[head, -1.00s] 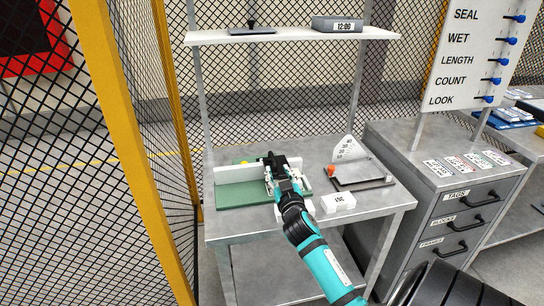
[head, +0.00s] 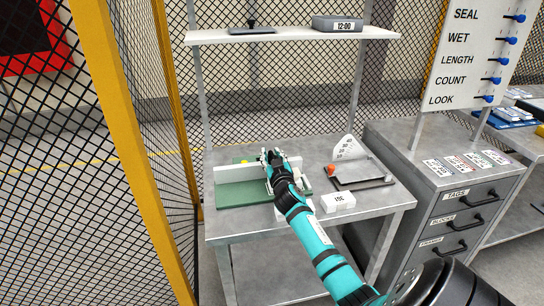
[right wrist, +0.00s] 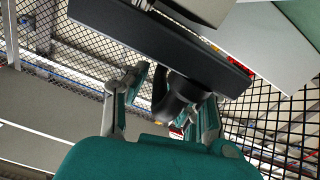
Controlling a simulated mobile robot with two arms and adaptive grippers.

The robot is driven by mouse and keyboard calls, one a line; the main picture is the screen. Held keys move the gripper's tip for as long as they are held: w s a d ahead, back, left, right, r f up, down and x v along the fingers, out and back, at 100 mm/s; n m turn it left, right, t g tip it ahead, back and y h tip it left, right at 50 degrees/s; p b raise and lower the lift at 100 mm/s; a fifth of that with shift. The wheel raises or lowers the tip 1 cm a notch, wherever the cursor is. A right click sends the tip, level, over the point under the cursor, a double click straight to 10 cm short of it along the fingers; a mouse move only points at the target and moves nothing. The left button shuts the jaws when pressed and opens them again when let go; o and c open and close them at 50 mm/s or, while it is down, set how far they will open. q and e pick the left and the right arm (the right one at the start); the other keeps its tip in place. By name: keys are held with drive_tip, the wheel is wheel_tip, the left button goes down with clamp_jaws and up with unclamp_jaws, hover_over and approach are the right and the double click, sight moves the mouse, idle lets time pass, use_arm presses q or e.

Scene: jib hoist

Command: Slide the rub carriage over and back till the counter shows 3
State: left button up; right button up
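A green board (head: 236,194) with a pale upright fence (head: 235,173) lies on the grey bench. My right gripper (head: 272,158) is over the right part of the board and hides most of what is there. In the right wrist view a dark rounded knob (right wrist: 178,100) under a long black bar (right wrist: 160,48) sits between the two fingers of my right gripper (right wrist: 170,100). Whether both fingers press on the knob is unclear. I cannot make out a counter reading of strokes. My left gripper is not in view.
A white block with printed figures (head: 338,202) stands at the bench's front. A dark-edged tray (head: 362,183), an orange piece (head: 332,169) and a white fan-shaped plate (head: 349,148) are to the right. Mesh fencing (head: 75,200) is on the left.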

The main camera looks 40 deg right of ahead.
clamp_jaws()
